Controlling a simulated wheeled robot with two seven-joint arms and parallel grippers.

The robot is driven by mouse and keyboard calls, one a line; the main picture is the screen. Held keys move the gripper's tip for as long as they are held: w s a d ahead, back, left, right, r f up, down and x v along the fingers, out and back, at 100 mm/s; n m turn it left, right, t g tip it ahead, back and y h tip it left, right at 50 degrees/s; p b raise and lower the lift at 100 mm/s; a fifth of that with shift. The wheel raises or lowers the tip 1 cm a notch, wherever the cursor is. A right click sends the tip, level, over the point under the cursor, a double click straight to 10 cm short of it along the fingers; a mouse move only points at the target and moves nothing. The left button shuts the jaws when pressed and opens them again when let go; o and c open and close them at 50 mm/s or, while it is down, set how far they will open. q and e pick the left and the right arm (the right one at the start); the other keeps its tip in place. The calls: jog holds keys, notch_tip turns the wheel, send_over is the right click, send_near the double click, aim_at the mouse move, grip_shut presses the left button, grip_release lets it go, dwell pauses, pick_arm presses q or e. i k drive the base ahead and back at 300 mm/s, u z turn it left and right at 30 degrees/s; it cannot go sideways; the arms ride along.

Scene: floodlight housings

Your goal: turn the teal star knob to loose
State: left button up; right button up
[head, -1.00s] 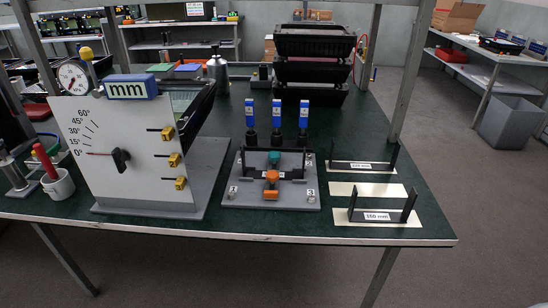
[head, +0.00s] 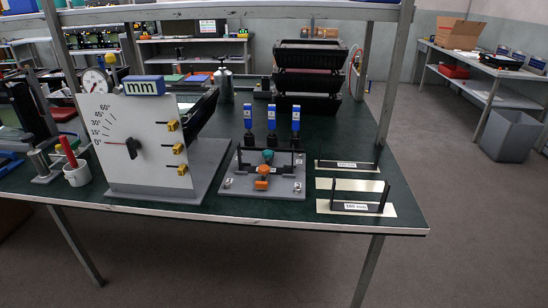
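The teal star knob (head: 268,156) sits on a grey fixture plate (head: 240,186) on the dark green table. It is small in the head view, and I cannot tell how far it is turned. An orange knob (head: 263,170) stands just in front of it, with an orange block (head: 261,184) below. A black bracket bar runs beside the knobs. Neither of my grippers shows in the head view.
A white angle board (head: 115,160) with a black pointer stands left of the fixture. Several blue-topped tools (head: 271,119) stand behind it. Black brackets on cream plates (head: 322,207) lie right. A red marker cup (head: 77,176) is far left. Metal posts frame the table.

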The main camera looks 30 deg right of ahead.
aim_at(267, 154)
jog(key=u, duration=1.1)
jog(key=i, duration=0.95)
jog(key=z, duration=0.45)
